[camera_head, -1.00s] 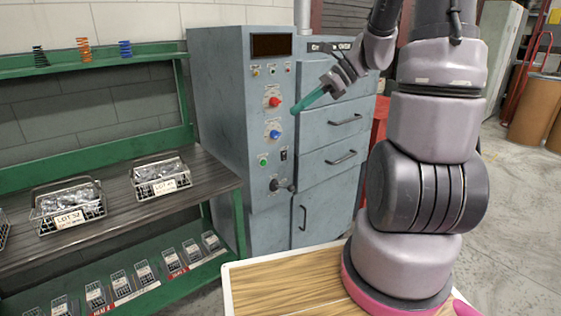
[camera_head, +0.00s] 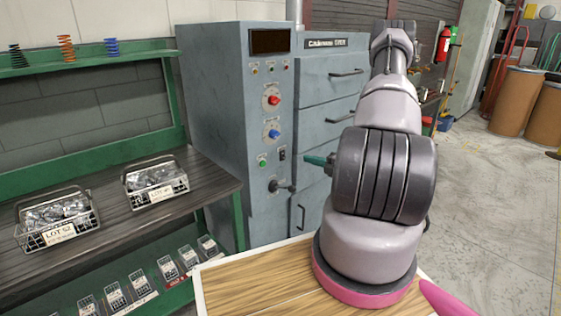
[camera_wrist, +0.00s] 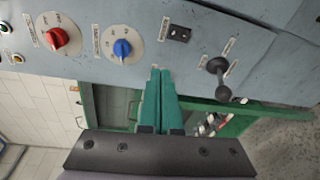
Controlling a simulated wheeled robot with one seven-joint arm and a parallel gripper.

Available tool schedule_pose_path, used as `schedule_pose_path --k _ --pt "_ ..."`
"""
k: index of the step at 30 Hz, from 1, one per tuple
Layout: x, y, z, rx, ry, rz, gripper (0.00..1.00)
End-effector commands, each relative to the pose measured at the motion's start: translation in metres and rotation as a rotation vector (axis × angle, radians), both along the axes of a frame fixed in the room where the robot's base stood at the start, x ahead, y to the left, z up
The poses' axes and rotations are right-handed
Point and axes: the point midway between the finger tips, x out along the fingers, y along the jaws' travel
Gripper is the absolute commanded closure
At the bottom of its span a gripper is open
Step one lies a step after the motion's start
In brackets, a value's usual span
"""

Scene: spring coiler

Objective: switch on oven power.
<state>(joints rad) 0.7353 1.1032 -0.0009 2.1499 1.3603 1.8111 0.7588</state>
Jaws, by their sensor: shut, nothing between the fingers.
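The oven (camera_head: 222,110) is a grey-blue cabinet with a control panel on its front. The panel has a red knob (camera_head: 273,100), a blue knob (camera_head: 274,134), a green button (camera_head: 262,163), a small black switch (camera_head: 283,154) and a dark lever (camera_head: 280,186). Their labels are too small to read. My gripper (camera_head: 313,158) has teal fingers, shut and empty, pointing at the panel from the right. In the wrist view the fingertips (camera_wrist: 160,72) lie below the switch (camera_wrist: 179,33), between the blue knob (camera_wrist: 122,48) and the lever (camera_wrist: 219,80). The green button is not seen there.
A green bench (camera_head: 232,188) with wire baskets (camera_head: 155,181) of parts stands left of the oven. The oven's drawers and door (camera_head: 325,130) are right of the panel. A wooden-topped surface (camera_head: 250,285) lies in front. Open floor is at the right.

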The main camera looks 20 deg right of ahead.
Motion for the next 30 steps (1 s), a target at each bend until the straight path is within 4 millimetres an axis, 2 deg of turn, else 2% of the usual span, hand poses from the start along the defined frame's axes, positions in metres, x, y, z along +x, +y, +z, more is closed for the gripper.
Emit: schedule_pose_path --k 1,3,6,20,26,30 --pt "-0.004 -0.008 -0.015 0.035 0.022 -0.044 1.0" --pt "-0.007 -0.017 -0.028 0.074 0.042 -0.094 1.0" --pt "-0.011 -0.025 -0.04 0.109 0.06 -0.137 1.0" --pt "-0.011 -0.027 -0.045 0.123 0.067 -0.156 1.0" --pt "0.009 -0.019 -0.047 0.121 0.066 -0.152 1.0" --pt "0.036 -0.009 -0.051 0.122 0.065 -0.151 1.0"
